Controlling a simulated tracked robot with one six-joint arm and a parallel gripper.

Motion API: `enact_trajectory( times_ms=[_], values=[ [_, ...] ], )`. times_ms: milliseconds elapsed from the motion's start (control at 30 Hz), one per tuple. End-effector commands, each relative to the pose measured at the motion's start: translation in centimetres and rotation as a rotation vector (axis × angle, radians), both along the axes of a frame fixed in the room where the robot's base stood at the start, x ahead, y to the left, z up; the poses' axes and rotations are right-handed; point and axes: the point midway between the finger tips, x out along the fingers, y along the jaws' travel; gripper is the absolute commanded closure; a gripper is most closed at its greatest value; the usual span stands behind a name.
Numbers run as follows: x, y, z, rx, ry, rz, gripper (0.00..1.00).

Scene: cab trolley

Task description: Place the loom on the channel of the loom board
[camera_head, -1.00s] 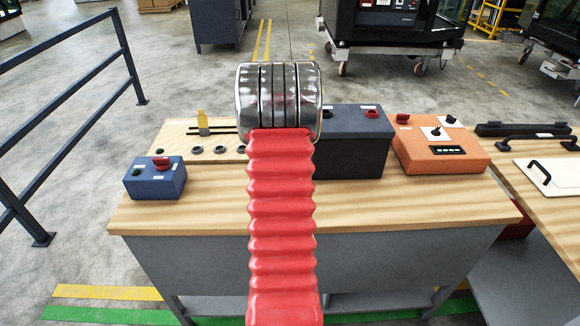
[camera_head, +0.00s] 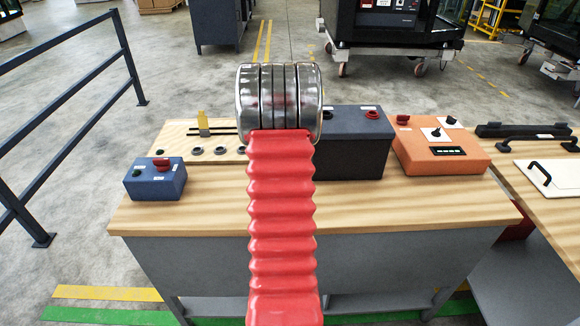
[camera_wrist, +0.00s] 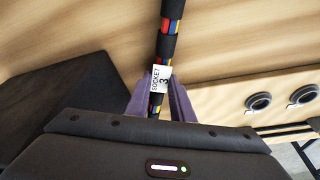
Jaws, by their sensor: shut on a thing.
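The loom (camera_wrist: 170,38) is a black cable with red, yellow and blue bands and a white tag reading "SOCKET 3". In the wrist view my gripper (camera_wrist: 160,97) has its purple fingers shut on it near the tag. The loom runs up out of the picture over bare wood. The loom board (camera_head: 172,138) is a pale wooden panel at the back of the bench; it also shows at the right in the wrist view (camera_wrist: 222,98). Two dark parallel rails (camera_head: 226,131), seemingly the channel, lie beside a yellow upright piece. My arm hides the gripper and loom in the head view.
A dark box (camera_head: 350,150) stands right of my arm, and shows close at the left in the wrist view. An orange control box (camera_head: 440,150) is further right. A blue button box (camera_head: 155,180) sits at left. Grey rings (camera_head: 220,150) line the board. The front bench strip is clear.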

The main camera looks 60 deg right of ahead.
Motion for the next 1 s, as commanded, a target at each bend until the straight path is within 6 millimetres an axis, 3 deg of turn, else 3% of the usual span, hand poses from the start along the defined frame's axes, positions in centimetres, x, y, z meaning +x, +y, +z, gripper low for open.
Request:
enact_trajectory(
  times_ms=[267,467,1000],
  values=[
    [0.0,-0.1,0.7,-0.002,-0.001,0.0,1.0],
    [0.0,-0.1,3.2,-0.004,-0.003,0.0,1.0],
    [0.0,-0.1,16.1,-0.006,-0.003,-0.001,1.0]
  ],
)
